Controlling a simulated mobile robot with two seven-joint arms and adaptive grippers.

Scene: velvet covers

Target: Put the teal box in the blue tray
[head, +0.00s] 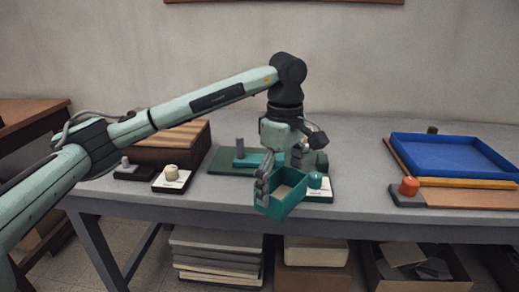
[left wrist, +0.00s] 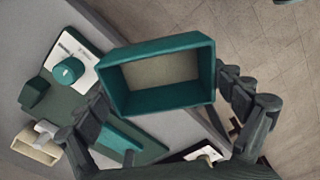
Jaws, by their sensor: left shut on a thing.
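The teal box (head: 281,203) is open-topped with a beige inside. My left gripper (head: 280,176) is shut on it and holds it tilted near the table's front edge. In the left wrist view the teal box (left wrist: 158,100) sits between the two dark fingers of my left gripper (left wrist: 165,88), with floor showing beyond it. The blue tray (head: 450,153) lies at the right of the table, apart from the box, and its visible inside is empty. My right gripper is not in view.
A green board (head: 222,161) with a teal piece lies behind the gripper. A white card with a teal knob (head: 316,181) is right beside the box. An orange knob (head: 409,186) on a dark base and a yellow strip (head: 465,183) are in front of the tray. The table between is clear.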

